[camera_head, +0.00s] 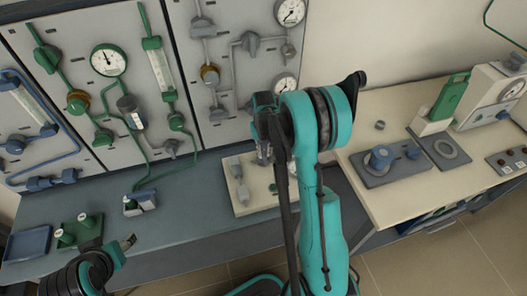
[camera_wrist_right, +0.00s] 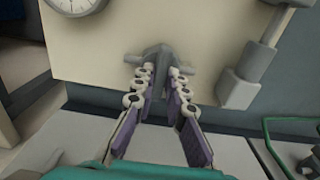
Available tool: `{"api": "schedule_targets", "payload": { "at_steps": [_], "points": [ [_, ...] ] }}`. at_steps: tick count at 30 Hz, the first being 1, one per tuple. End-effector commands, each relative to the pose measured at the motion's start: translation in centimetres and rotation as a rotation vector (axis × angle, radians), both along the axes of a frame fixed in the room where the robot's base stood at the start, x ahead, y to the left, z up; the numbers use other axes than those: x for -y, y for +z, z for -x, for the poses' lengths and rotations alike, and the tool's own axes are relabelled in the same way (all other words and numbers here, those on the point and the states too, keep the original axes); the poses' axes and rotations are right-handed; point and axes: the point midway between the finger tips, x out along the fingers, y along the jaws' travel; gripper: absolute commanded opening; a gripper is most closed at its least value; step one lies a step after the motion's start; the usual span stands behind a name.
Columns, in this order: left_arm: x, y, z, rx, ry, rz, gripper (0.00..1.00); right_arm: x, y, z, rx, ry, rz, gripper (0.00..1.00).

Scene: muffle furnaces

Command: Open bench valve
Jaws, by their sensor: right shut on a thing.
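A grey bench valve handle (camera_wrist_right: 157,58) stands out from a cream board in the right wrist view. My right gripper (camera_wrist_right: 158,75) has its two fingers closed in on this handle, one on each side. In the head view the cream board (camera_head: 259,205) lies on the bench, and my teal right arm covers part of it.
Upright panels with pipes and gauges stand behind. A cream table (camera_head: 385,205) with fixtures is on the right.

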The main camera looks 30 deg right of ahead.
Motion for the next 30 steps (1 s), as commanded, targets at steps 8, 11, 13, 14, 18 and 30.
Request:
{"api": "schedule_targets", "payload": {
  "at_steps": [8,11,13,14,18,30],
  "points": [
    [0.0,-0.09,0.0,0.0,0.0,0.0,0.49,0.0,-0.02,0.0,0.0,-0.094,0.0,0.0],
    [0.0,-0.15,0.0,0.0,0.0,0.0,0.49,0.0,-0.03,0.0,0.0,-0.162,0.0,0.0],
    [0.0,-0.19,0.0,0.0,0.0,0.0,0.49,0.0,-0.03,0.0,0.0,-0.219,0.0,0.0],
    [0.0,-0.2,0.0,0.0,0.0,0.0,0.49,0.0,-0.03,0.0,0.0,-0.245,0.0,0.0],
    [0.0,-0.29,0.0,0.0,0.0,0.0,0.49,0.0,-0.04,0.0,0.0,-0.377,0.0,0.0],
    [0.0,-0.47,0.0,0.0,0.0,0.0,0.49,0.0,-0.03,0.0,0.0,-0.758,0.0,0.0]
  ]
}}
